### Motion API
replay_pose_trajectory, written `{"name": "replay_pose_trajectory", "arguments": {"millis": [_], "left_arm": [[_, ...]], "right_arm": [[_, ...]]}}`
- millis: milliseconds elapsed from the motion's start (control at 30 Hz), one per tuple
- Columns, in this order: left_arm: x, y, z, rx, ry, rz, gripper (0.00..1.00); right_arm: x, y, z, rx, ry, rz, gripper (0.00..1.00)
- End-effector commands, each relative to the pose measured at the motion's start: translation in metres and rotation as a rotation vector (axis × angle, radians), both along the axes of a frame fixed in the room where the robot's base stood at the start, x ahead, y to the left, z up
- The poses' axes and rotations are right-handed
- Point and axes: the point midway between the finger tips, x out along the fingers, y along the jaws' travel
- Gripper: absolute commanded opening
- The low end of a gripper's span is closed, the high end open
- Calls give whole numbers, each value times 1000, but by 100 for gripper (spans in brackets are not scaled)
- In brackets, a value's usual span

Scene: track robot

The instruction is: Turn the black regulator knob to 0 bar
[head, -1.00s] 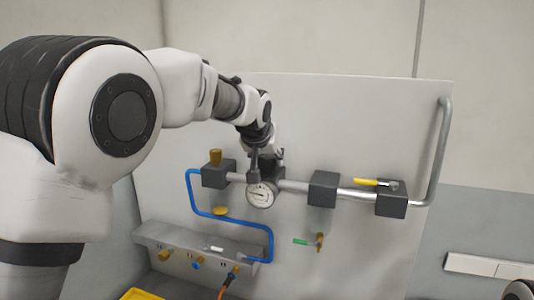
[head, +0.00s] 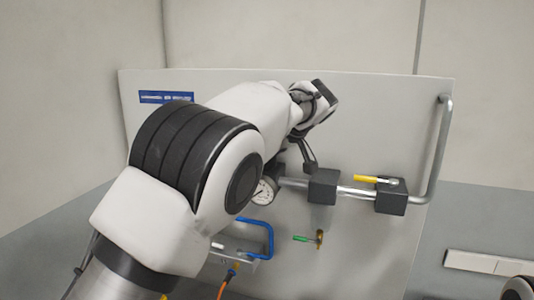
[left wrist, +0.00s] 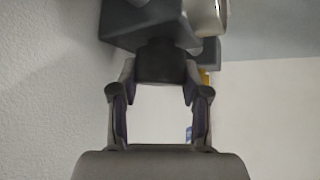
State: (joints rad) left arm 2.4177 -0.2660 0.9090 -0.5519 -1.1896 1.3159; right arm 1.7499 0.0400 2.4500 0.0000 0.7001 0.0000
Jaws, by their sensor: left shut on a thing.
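The black regulator knob (left wrist: 163,62) shows in the left wrist view as a short dark cylinder on a dark grey block (left wrist: 150,25). My left gripper (left wrist: 160,80) has a fingertip on each side of it and is shut on it. In the head view my left gripper (head: 309,162) reaches down to the top of the middle dark block (head: 322,188); the knob cannot be made out there. The round white pressure gauge (head: 264,192) is partly hidden by my left arm, and its reading cannot be told.
A metal pipe (head: 352,192) runs right to a block with a yellow lever (head: 366,179), then up a bent tube (head: 443,140). A small green-handled valve (head: 306,239) sits below.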

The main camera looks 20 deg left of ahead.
Motion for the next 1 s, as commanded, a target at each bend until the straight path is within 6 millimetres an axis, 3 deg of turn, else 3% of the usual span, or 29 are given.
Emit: {"name": "replay_pose_trajectory", "arguments": {"millis": [300, 767, 800, 833, 1000], "left_arm": [[0, 1, 0, -1, -1, 105, 11], [0, 1, -1, -1, 2, 120, 11], [0, 1, -2, -1, 3, 119, 60], [0, 1, -2, -1, 3, 119, 71], [0, 1, -1, -1, 2, 119, 72]], "right_arm": [[0, 0, 1, 0, 0, 0, 33], [0, 0, 1, 0, 0, 0, 33], [0, 0, 1, 0, 0, 0, 33], [0, 0, 1, 0, 0, 0, 33], [0, 0, 1, 0, 0, 0, 33]]}}
